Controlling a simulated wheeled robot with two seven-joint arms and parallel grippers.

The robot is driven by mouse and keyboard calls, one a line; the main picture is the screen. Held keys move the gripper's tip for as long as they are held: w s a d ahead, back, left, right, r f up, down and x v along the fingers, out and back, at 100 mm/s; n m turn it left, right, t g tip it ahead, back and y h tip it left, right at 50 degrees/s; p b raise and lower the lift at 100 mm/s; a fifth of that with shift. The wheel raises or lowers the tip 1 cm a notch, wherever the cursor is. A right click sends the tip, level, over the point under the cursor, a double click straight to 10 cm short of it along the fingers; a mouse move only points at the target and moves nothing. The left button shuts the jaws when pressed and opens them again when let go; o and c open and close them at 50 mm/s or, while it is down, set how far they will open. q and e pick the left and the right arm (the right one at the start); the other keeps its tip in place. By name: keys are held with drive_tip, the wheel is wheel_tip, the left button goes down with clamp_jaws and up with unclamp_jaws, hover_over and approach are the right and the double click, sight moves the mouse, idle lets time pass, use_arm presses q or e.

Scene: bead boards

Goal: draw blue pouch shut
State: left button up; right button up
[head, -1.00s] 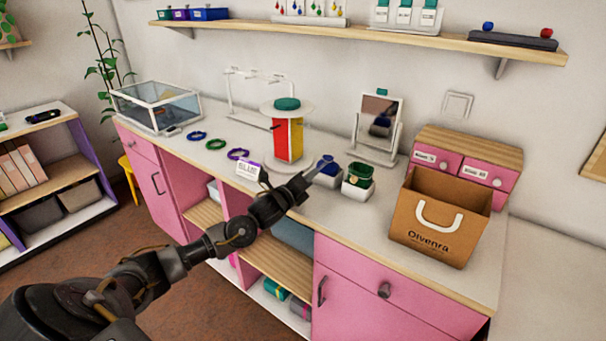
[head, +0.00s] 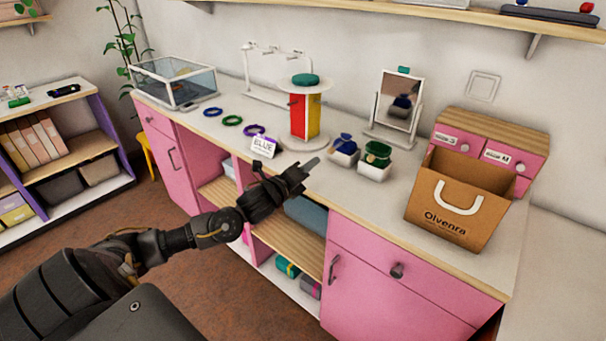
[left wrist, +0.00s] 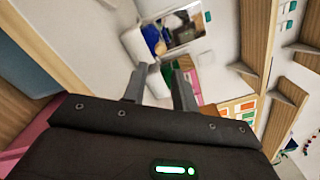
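The blue pouch (head: 342,145) sits in a white box (head: 343,159) on the counter, with a narrower blue top standing above it. I cannot tell how tightly its mouth is closed. It also shows in the left wrist view (left wrist: 152,35), beyond the fingers. My left gripper (head: 309,165) is in front and to the left of the pouch, apart from it. In the left wrist view my left gripper (left wrist: 160,72) has its two fingers apart with nothing held between them. My right gripper is not in view.
A green pouch (head: 377,155) in a white box (head: 374,172) stands just right. A "BLUE" card (head: 265,146), a red and yellow stand (head: 304,115) and a mirror (head: 402,97) are near. A brown bag (head: 452,212) stands right. The counter's front strip is clear.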

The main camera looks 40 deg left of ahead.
use_arm(q)
drive_tip(key=shift+s, duration=1.25)
drive_tip(key=shift+f, duration=0.1)
